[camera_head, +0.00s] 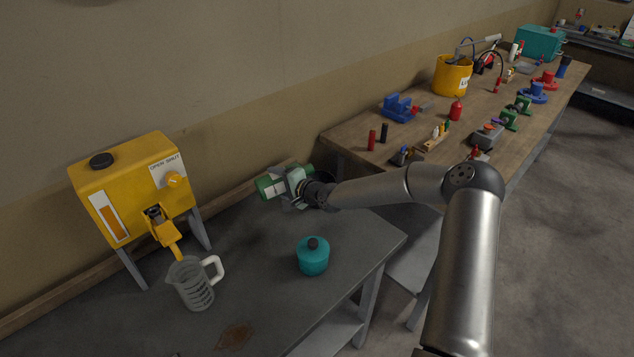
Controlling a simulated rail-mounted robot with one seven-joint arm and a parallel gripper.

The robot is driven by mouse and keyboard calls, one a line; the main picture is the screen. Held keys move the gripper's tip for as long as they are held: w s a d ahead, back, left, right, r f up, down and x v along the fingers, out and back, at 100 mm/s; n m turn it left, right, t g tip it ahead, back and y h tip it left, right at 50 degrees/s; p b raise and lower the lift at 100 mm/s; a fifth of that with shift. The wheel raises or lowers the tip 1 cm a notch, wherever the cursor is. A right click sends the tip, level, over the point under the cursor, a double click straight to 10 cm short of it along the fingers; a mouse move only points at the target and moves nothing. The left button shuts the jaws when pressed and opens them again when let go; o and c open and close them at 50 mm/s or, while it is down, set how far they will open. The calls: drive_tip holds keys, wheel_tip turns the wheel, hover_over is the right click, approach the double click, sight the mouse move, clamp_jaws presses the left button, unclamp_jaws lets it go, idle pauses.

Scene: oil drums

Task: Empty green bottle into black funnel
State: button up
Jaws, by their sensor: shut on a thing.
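The green bottle (268,187) has a pale label and lies about level, tipped on its side, above the back of the grey metal table. My gripper (295,181) is shut on it around the middle, with a bottle end showing on either side. A dark round rim (327,175) shows just behind my wrist and may be the black funnel. My wrist hides most of it, so I cannot tell how it stands to the bottle's mouth. No liquid is visible leaving the bottle.
A yellow dispenser (136,192) stands on legs at the left, with a clear measuring jug (191,284) below its spout. A teal lidded pot (313,257) stands near the front edge of the grey table (262,262). A wooden bench (352,138) full of tools is at the right.

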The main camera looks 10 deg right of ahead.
drive_tip(key=shift+r+m+y+b, duration=0.25)
drive_tip(key=shift+m+y+b, duration=0.05)
drive_tip(key=shift+m, duration=0.2)
idle(0.3)
drive_tip(key=shift+w+d+r+m+y+b, duration=0.1)
drive_tip(key=shift+d+r+m+y+b, duration=0.1)
drive_tip(key=shift+r+m+y+b, duration=0.45)
idle(0.8)
drive_tip(key=shift+d+r+m+t+b, duration=0.15)
drive_tip(key=shift+r+m+b, duration=0.15)
drive_tip(key=shift+r+b, duration=0.25)
drive_tip(key=shift+d+r+m+t+b, duration=0.15)
drive_tip(key=shift+r+m+b, duration=0.15)
drive_tip(key=shift+b, duration=0.3)
drive_tip(key=shift+w+d+f+m+y+b, duration=0.15)
drive_tip(key=shift+m+y+b, duration=0.15)
drive_tip(key=shift+b, duration=0.65)
drive_tip(key=shift+w+d+r+m+y+b, duration=0.15)
drive_tip(key=shift+m+b, duration=0.2)
drive_tip(key=shift+b, duration=0.55)
drive_tip(key=shift+d+r+m+b, duration=0.2)
drive_tip(key=shift+m+b, duration=0.1)
drive_tip(key=shift+b, duration=0.2)
